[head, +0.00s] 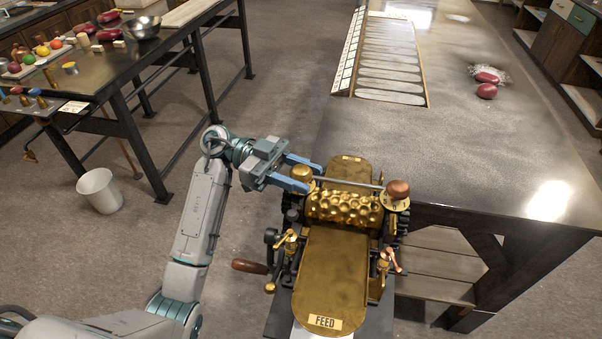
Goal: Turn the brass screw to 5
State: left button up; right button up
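The brass roller machine (335,265) stands at the near end of the long table, with a dimpled brass roller across it and a plate marked FEED. A round brass knob (301,172) tops its left post. A brown knob (397,188) sits over a brass dial (396,205) on the right post; the dial's marks are too small to read. I cannot tell which is the brass screw. My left gripper (314,178) is at the left post, its blue fingers apart with the brass knob between them; contact cannot be told. My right gripper is not in view.
A wooden-handled crank (250,267) sticks out at the machine's left. The long table (470,140) holds a slotted tray (390,62) and red lumps (487,91). A side table with a metal bowl (141,27) and a white bucket (99,192) stand left.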

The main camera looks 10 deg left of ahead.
pick_arm(q)
jog(key=shift+r+n+t+p, duration=0.2)
jog(key=shift+n+t+p, duration=0.5)
jog(key=shift+t+p, duration=0.35)
jog(key=n+t+p, duration=0.2)
jog(key=t+p, duration=0.2)
jog(key=n+t+p, duration=0.3)
jog(key=t+p, duration=0.1)
jog(key=shift+n+p, duration=0.3)
jog(key=shift+f+n+t+y+p, duration=0.1)
jog(key=shift+n+t+y+p, duration=0.35)
jog(key=shift+t, duration=0.6)
jog(key=shift+f+n+t+y, duration=0.1)
jog(key=shift+n+t+y, duration=0.5)
jog(key=shift+t, duration=0.2)
jog(key=o, duration=0.9)
jog(key=shift+a, duration=0.1)
